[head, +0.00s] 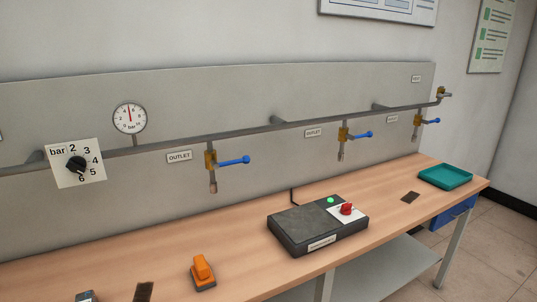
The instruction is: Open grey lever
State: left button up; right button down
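A small brass fitting (440,95) sits at the far right end of the grey pipe. It has a greyish part that may be a lever, but it is too small to tell its position. Three brass outlet valves hang from the pipe, each with a blue lever pointing right: the left lever (234,161), the middle lever (360,135) and the right lever (429,122). Neither of my grippers is in view.
A round gauge (130,118) and a black dial (77,165) are on the left of the panel.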

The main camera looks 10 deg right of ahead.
aim_at(439, 96)
jog(key=i+l, duration=0.15)
jog(key=l, duration=0.3)
jog(key=i+l, duration=0.1)
jog(key=l, duration=0.3)
jog(key=i+l, duration=0.15)
jog(key=l, duration=0.3)
jog(key=i+l, duration=0.15)
jog(key=l, duration=0.25)
jog(key=i+l, duration=0.15)
jog(key=l, duration=0.3)
jog(key=i+l+z, duration=0.1)
jog(key=l, duration=0.35)
jog(key=i+l, duration=0.15)
jog(key=l, duration=0.25)
jog(key=i+l, duration=0.2)
jog(key=l, duration=0.25)
jog(key=i+l, duration=0.2)
jog(key=l, duration=0.15)
jog(key=i+l, duration=0.2)
jog(key=l, duration=0.2)
jog(key=i+l, duration=0.2)
jog(key=l, duration=0.15)
